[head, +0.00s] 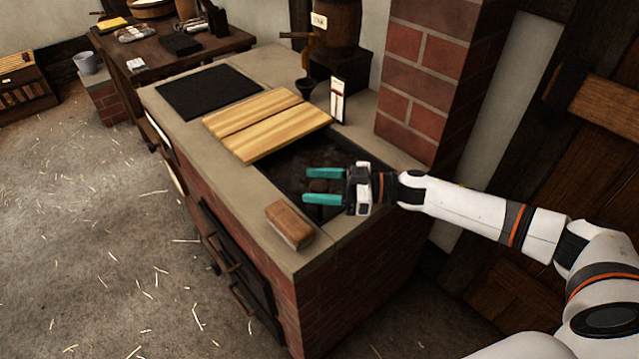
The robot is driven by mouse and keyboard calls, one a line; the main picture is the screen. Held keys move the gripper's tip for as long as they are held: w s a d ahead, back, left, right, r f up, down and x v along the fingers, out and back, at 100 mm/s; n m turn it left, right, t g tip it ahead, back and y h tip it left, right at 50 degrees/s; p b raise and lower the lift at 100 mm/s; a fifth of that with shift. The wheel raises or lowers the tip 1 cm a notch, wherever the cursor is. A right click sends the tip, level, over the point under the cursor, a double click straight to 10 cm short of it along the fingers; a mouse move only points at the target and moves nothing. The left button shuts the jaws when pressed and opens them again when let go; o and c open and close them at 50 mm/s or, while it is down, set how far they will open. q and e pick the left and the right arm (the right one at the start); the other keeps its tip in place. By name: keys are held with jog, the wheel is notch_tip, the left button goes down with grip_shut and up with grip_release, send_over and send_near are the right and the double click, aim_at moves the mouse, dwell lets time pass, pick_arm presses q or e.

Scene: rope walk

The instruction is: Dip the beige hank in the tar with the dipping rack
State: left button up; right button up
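My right gripper (308,186), with teal fingers, reaches in from the right. Its fingers are apart, over a dark recess (285,170) in the top of the brick counter. A brown lump shows between the fingers; I cannot tell if it lies below them in the recess. A striped wooden lid (268,120) covers the area beside the recess. A dark barrel (338,22) with a label, too small to read surely, stands behind with a tap. I cannot make out the beige hank or the dipping rack for certain. My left gripper is out of view.
A brown block (290,226) lies on the counter's near rim (310,256). A black plate (209,92), a dark funnel-like cup (305,87) and an upright gauge card (339,101) are farther back. A brick pillar (425,65) rises behind. A cluttered table (135,65) stands at back left.

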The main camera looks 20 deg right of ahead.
grip_shut()
notch_tip(320, 180, up, 9)
jog(key=p, duration=0.9)
jog(key=shift+w+r, duration=0.1)
jog(key=shift+r, duration=0.05)
jog(key=shift+c, duration=0.9)
grip_release()
jog(key=shift+o, duration=1.1)
